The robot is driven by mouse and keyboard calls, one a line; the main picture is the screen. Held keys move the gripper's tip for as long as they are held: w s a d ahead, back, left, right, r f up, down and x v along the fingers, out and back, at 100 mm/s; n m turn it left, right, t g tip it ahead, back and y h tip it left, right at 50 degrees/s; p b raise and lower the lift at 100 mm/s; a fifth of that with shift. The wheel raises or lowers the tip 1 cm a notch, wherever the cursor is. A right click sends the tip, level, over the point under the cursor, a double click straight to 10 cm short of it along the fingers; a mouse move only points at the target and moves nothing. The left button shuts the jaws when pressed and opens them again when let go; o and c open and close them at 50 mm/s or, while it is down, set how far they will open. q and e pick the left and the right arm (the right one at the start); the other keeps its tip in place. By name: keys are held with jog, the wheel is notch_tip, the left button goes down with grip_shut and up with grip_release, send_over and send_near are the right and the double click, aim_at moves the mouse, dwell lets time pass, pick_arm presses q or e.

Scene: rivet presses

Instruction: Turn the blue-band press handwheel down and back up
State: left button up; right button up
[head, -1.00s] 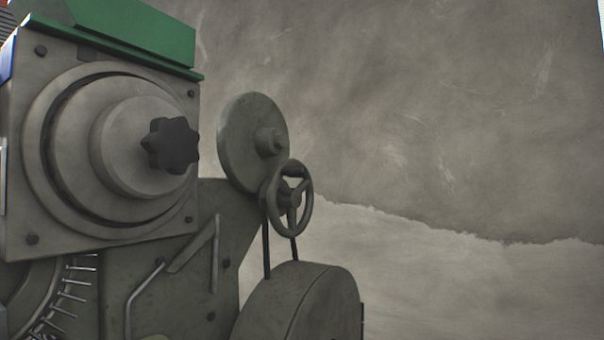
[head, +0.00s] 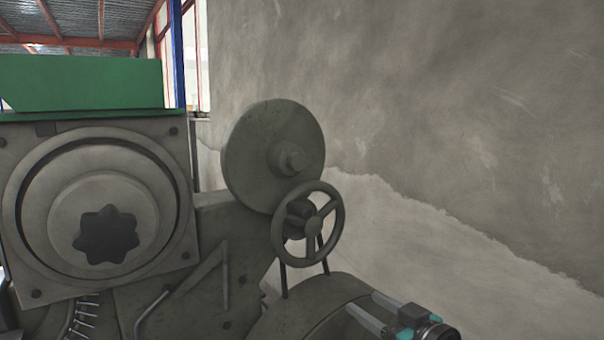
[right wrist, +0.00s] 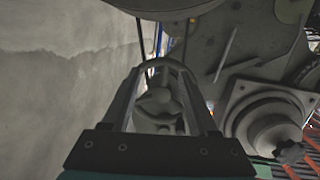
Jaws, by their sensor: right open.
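A grey handwheel with three spokes (head: 338,222) stands at the right side of the press, below a large grey disc (head: 255,150). The press (head: 205,255) carries a green block (head: 80,85) on top; no blue band shows on it. My right gripper (head: 361,300) is open, below and right of the handwheel in the head view, its fingers pointing up-left. In the right wrist view, the wheel's hub and spokes (right wrist: 160,100) show between the two fingers (right wrist: 162,72). No contact with the wheel can be made out. My left gripper is not in view.
A dark star-shaped knob (head: 106,235) sits on the press's round face at the left. A rounded grey housing (head: 310,300) lies below the handwheel, with thin rods between them. A bare plaster wall (head: 470,120) stands behind and to the right; the space before it looks clear.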

aim_at(309, 214)
jog(key=s+a+r+n+y+p, duration=0.1)
jog(key=s+a+r+n+y, duration=0.1)
jog(key=r, duration=0.6)
jog(key=s+a+r+n+y+p, duration=0.1)
jog(key=s+a+r+p, duration=0.1)
jog(key=r, duration=0.5)
jog(key=x, duration=0.4)
jog(key=p+x, duration=0.1)
jog(key=x, duration=0.3)
jog(key=r+p+x, duration=0.1)
jog(key=x, duration=0.3)
jog(key=shift+w+a, duration=0.25)
jog(key=shift+w, duration=0.1)
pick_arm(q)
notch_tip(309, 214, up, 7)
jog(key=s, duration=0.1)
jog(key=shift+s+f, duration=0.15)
pick_arm(e)
jog(key=shift+x, duration=0.9)
grip_shut()
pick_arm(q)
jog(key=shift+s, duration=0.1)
